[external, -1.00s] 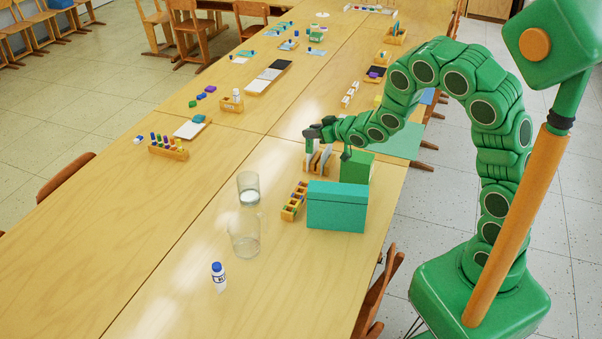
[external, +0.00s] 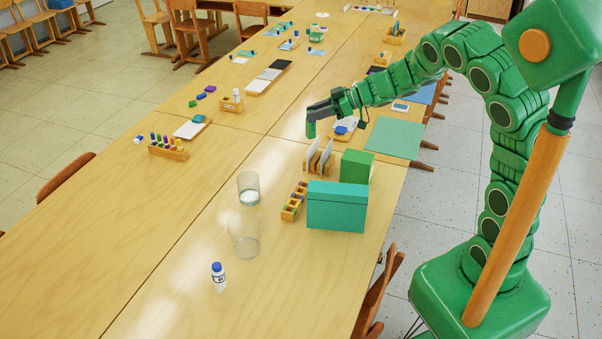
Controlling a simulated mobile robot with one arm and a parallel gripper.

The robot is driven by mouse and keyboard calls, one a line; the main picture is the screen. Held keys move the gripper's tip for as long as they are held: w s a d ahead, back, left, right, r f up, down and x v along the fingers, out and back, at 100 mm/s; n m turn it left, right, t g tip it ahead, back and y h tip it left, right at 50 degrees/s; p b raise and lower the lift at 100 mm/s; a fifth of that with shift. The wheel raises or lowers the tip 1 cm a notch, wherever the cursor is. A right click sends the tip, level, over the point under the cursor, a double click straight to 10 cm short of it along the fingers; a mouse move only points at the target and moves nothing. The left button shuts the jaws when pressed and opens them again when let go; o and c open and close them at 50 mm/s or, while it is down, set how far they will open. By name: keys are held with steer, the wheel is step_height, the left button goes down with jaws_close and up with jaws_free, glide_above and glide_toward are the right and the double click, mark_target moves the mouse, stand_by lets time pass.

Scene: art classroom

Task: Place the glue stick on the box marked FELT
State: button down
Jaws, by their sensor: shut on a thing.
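My gripper (external: 311,119) is above the table, beyond the card rack. It is shut on a small green upright piece (external: 311,130), seemingly the glue stick; its details are too small to read. A teal lidded box (external: 336,208) stands near the table's right edge. A smaller green box (external: 356,167) stands just behind it. No FELT lettering is readable on either box from this side, so I cannot tell which one is marked. Both box tops look bare. The gripper is apart from both boxes, up and to the left of them.
A wooden rack with upright cards (external: 319,158) stands left of the green box. A tray of colored blocks (external: 294,201), two clear glasses (external: 244,235) and a white glue bottle with blue cap (external: 218,279) stand nearer. A green mat (external: 394,138) lies at right.

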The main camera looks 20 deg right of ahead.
steer(key=s+d+n+g, duration=0.4)
steer(key=s+d+g, duration=0.15)
steer(key=s, duration=0.75)
steer(key=s+d+n+g, duration=0.4)
steer(key=s+d, duration=0.3)
steer(key=s, duration=0.5)
steer(key=shift+w+a+f, duration=1)
steer(key=shift+w+f, duration=1.05)
steer(key=shift+f, duration=0.05)
steer(key=shift+w+a+f, duration=0.95)
steer(key=shift+w+f, duration=1.05)
steer(key=shift+f, duration=0.05)
steer(key=shift+w+a+f, duration=1)
steer(key=shift+w+f, duration=1.05)
steer(key=shift+f, duration=0.05)
steer(key=shift+f, duration=0.1)
steer(key=c, duration=0.8)
jaws_free()
